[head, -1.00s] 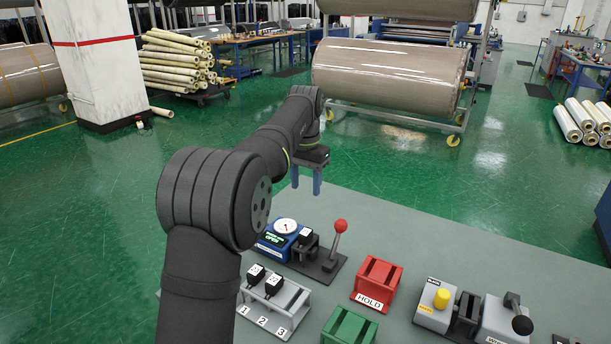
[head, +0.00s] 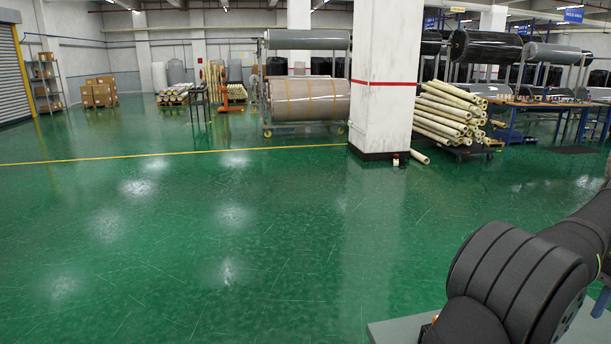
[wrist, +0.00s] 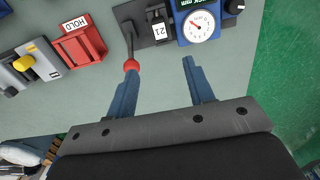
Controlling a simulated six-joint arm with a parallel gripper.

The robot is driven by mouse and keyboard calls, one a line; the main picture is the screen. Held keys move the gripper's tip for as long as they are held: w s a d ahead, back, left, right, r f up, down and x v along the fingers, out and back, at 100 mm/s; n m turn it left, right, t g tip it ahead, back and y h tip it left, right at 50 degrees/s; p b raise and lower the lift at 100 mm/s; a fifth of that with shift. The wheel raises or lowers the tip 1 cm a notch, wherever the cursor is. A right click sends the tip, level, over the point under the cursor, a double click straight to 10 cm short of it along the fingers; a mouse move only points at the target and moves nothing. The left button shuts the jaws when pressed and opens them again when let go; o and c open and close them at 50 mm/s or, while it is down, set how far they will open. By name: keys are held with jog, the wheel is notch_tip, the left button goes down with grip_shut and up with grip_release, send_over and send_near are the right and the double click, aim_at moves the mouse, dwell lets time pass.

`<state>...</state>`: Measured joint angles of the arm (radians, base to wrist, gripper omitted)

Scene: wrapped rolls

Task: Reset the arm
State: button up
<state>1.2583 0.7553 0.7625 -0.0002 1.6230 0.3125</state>
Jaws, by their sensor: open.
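My gripper (wrist: 161,66) is open and empty in the wrist view, its two blue fingers apart over the grey bench top (wrist: 160,88). The left fingertip overlaps the red knob (wrist: 131,65) of a lever in that view; I cannot tell whether they touch. A blue gauge box with a round white dial (wrist: 202,26) lies beyond the right fingertip. A small black block marked 21 (wrist: 160,31) stands between them. In the head view, my arm shows at the lower right, with only part of a blue finger at the right edge.
A red HOLD block (wrist: 78,43) and a grey box with a yellow button (wrist: 24,63) lie left in the wrist view. In the head view, a white pillar (head: 383,80), stacked wrapped rolls (head: 445,115) and a large roll rack (head: 305,100) stand beyond open green floor.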

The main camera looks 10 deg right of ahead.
notch_tip(320, 180, down, 16)
jog(key=shift+f, duration=0.1)
dwell(0.4)
jog(key=shift+r, duration=0.25)
notch_tip(320, 180, up, 16)
jog(key=r, duration=0.1)
notch_tip(320, 180, down, 18)
jog(key=shift+r, duration=0.1)
notch_tip(320, 180, up, 9)
jog(key=shift+r, duration=0.5)
